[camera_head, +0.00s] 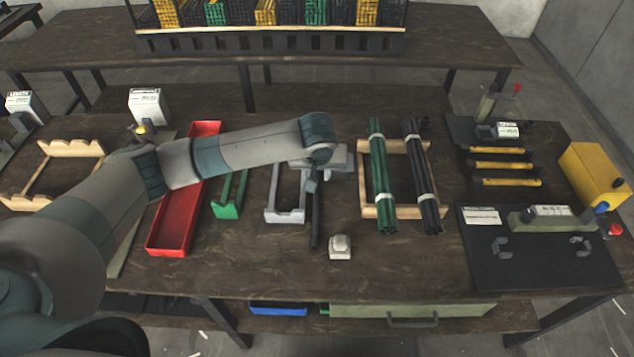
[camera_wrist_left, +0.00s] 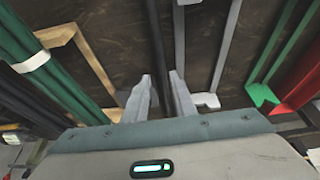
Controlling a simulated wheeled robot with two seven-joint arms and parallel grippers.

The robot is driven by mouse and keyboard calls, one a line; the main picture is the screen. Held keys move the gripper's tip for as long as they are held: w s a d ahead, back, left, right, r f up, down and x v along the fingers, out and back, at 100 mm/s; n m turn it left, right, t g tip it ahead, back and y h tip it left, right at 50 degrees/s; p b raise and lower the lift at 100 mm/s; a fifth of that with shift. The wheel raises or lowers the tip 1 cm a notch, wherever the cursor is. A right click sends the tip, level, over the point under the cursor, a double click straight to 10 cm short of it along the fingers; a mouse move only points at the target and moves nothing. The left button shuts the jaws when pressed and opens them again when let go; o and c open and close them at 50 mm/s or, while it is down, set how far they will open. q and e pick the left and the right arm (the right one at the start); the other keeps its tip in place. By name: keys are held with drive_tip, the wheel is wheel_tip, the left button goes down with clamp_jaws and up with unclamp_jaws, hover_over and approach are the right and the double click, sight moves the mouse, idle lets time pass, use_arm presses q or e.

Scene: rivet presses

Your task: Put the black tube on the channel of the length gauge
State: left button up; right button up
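A black tube (camera_head: 316,228) runs front to back at the middle of the table, beside a grey rack. My left gripper (camera_head: 312,184) is over its far part. In the left wrist view the black tube (camera_wrist_left: 157,45) runs between the two grey fingers (camera_wrist_left: 163,85). The fingers are close to it on both sides, but whether they press on it is unclear. The length gauge seems to be at the far left, by a white sign (camera_head: 20,104) with small lettering; its channel is mostly cut off or hidden. My right gripper is out of view.
A grey rack (camera_head: 285,216), a green rack (camera_head: 226,212) and a red tray (camera_head: 167,238) lie left of the tube. Green tubes (camera_head: 381,190) and black tubes (camera_head: 424,190) lie bundled on a wooden frame (camera_head: 368,212). A small white block (camera_head: 340,247) stands near the tube's front end.

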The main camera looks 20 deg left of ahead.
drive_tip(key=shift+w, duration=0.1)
